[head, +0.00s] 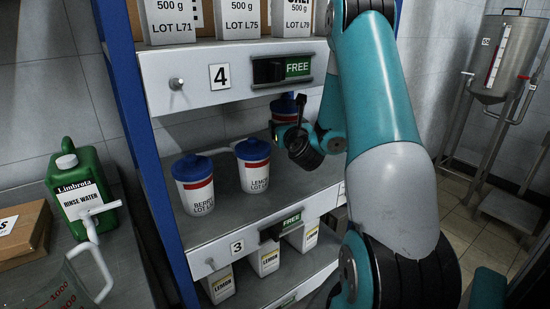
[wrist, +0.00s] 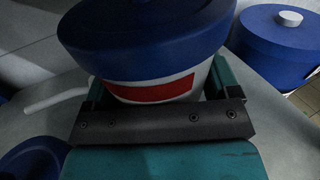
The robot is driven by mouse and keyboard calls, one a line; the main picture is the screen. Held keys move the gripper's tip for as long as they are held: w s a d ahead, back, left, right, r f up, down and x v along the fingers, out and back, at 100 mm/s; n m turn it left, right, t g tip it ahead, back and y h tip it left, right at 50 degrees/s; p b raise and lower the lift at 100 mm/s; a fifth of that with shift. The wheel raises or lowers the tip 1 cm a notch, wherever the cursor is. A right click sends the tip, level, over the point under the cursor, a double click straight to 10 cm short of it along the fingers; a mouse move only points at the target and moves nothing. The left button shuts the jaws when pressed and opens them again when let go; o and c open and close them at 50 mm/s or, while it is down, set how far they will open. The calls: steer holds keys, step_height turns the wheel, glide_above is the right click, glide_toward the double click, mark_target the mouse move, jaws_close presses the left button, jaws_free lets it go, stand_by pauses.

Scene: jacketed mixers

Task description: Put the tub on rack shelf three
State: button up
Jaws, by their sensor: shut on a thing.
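A tub with a blue lid, white body and red band (head: 284,106) is above or on the back of the shelf labelled 3 (head: 222,262). I cannot tell whether it touches the shelf. My gripper (head: 283,127) is shut on it, and my wrist hides its lower part. In the wrist view the tub (wrist: 150,85) sits upright between the jaws of my gripper (wrist: 158,112). Two similar tubs stand on shelf three: one marked BERRY (head: 194,186) at the left and one marked LEMON (head: 253,167) at its right.
The shelf labelled 4 (head: 180,105) with white cartons is close above. LEMON cartons (head: 264,260) stand below. A blue rack post (head: 150,170) bounds the left. A green jug (head: 85,190) stands outside it. A blue-lidded container (wrist: 275,45) shows at right in the wrist view.

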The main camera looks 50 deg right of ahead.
step_height(320, 180, down, 8)
steer(key=b, duration=0.6)
steer(key=shift+s+d+r+b, duration=0.1)
steer(key=shift+b, duration=0.2)
steer(key=shift+r, duration=0.15)
steer(key=o, duration=1.1)
steer(key=shift+f, duration=0.2)
steer(key=shift+r, duration=0.1)
